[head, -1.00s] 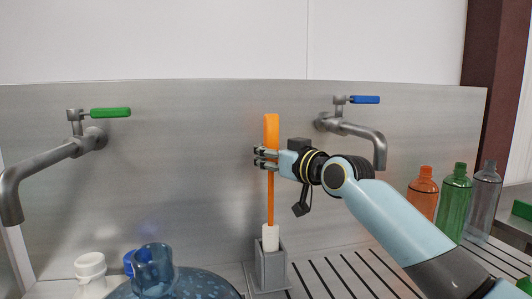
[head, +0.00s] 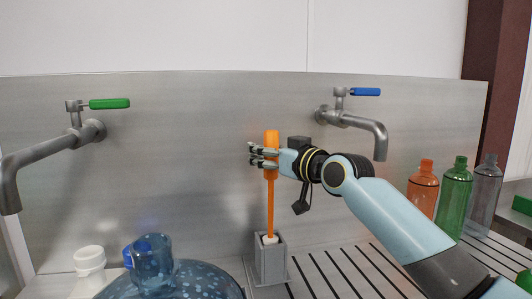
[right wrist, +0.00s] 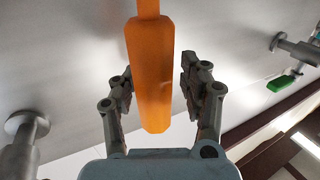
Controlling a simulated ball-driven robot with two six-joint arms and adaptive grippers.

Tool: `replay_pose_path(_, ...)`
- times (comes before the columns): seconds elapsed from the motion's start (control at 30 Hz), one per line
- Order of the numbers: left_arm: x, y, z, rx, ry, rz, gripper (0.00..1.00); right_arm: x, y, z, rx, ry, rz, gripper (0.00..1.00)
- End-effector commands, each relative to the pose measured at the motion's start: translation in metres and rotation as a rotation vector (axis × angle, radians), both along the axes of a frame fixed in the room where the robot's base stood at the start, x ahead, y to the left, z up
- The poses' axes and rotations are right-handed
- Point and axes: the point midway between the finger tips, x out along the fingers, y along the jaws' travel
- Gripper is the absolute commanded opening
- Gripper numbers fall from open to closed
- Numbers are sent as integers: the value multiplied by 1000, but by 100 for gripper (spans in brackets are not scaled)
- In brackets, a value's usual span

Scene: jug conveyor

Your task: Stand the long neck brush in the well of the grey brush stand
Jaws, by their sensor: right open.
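The long neck brush (head: 270,208) stands upright, its orange handle up and its shaft going down into the grey brush stand (head: 271,265). Only the top of its white head shows at the well's mouth; the rest is hidden inside. My right gripper (head: 256,155) is open at the thick part of the handle. In the right wrist view the handle (right wrist: 150,72) lies between the two spread fingers of the gripper (right wrist: 157,95), with a gap on the right; the left finger is close to it. My left gripper is not in view.
Orange (head: 422,190), green (head: 456,190) and grey bottles (head: 486,190) stand at right.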

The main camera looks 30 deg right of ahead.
Motion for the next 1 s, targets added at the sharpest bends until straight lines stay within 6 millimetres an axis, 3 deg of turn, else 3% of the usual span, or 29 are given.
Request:
replay_pose_path(0.17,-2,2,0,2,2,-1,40,-6,-2,-1,-2,2,-1,45)
replay_pose_path(0.27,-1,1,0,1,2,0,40,-19,-4,-2,-4,2,-1,45)
replay_pose_path(0.6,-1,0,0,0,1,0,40,-95,-16,0,-9,3,3,45)
replay_pose_path(0.8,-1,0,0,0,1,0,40,-114,-21,1,-4,1,0,45)
replay_pose_path(1.0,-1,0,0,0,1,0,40,-118,-21,2,0,0,1,45)
